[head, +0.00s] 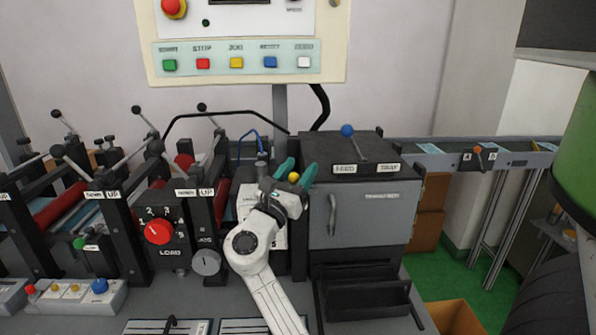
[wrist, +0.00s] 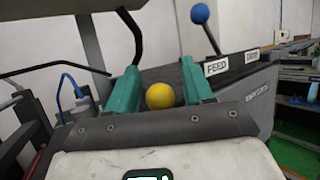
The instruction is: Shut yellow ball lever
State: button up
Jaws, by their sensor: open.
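The yellow ball (head: 293,177) of the lever shows between the two green fingers of my gripper (head: 296,174) in the head view. In the wrist view the yellow ball (wrist: 160,95) sits between the open fingers of my gripper (wrist: 162,92), closer to the left finger, with a gap to the right one. I cannot tell whether it touches either finger. The lever's stem is hidden behind my gripper in both views.
A grey cabinet (head: 362,215) with a handle stands just right of my gripper. On its top is a blue-ball lever (head: 347,131) by a FEED label. Rollers and a red LOAD dial (head: 159,231) lie to the left. A control panel (head: 240,60) hangs above.

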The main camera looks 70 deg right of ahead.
jog(key=shift+c, duration=0.2)
grip_shut()
jog(key=shift+s+d+r+m+y+p, duration=0.1)
jog(key=shift+s+r+m+y+p, duration=0.15)
jog(key=shift+m+p, duration=0.5)
jog(key=shift+s+d+f+m+g+y+p, duration=0.1)
jog(key=shift+s+f+m+g+y+p, duration=0.1)
jog(key=shift+s+m+g+y+p, duration=0.3)
jog(key=shift+w+f+m, duration=0.1)
jog(key=shift+f+m, duration=0.05)
jog(key=shift+m, duration=0.2)
jog(key=shift+y, duration=0.25)
jog(key=shift+o, duration=0.2)
grip_release()
